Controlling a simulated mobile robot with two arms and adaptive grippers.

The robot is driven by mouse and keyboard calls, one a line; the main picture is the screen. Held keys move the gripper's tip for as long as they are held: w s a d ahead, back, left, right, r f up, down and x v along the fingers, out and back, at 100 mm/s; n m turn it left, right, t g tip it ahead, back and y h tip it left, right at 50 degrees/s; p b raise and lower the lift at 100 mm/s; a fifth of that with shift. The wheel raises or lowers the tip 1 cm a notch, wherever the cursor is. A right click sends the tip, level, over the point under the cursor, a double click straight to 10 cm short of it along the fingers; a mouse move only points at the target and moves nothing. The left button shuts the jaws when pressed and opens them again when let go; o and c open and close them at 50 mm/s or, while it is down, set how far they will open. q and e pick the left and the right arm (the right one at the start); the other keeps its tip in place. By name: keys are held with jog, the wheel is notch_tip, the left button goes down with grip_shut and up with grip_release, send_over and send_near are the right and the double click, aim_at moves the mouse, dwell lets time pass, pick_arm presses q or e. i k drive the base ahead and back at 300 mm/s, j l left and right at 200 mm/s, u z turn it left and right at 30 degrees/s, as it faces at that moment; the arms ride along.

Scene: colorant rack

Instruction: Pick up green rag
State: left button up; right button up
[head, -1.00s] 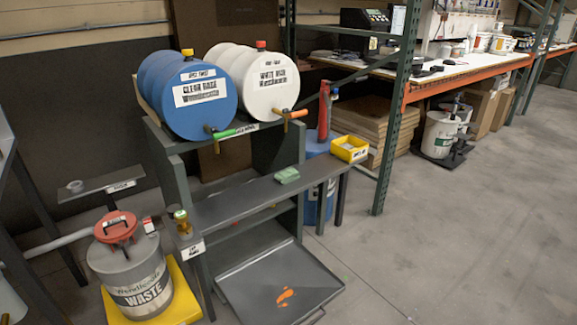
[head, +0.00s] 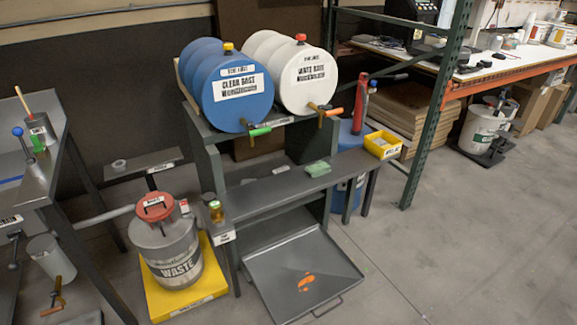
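The green rag (head: 317,168) is a small folded green cloth. It lies on the dark grey shelf (head: 265,190) in front of the two drums, right of the shelf's middle. Neither of my grippers shows in the head view. Nothing covers the rag.
A blue drum (head: 236,88) and a white drum (head: 310,76) lie above the shelf, with taps pointing forward. A yellow bin (head: 382,145) sits at the shelf's right end. A waste can (head: 168,243) stands on a yellow base at left. Open floor (head: 470,250) lies right.

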aim_at(315, 171)
jog(key=i+l+u, duration=0.15)
jog(key=l, duration=0.2)
jog(key=i+l+u, duration=0.2)
jog(key=l, duration=0.15)
jog(key=i+l+u, duration=0.15)
jog(key=l, duration=0.2)
jog(key=i+l+u, duration=0.2)
jog(key=l, duration=0.2)
jog(key=k+j, duration=0.05)
jog(key=k, duration=0.05)
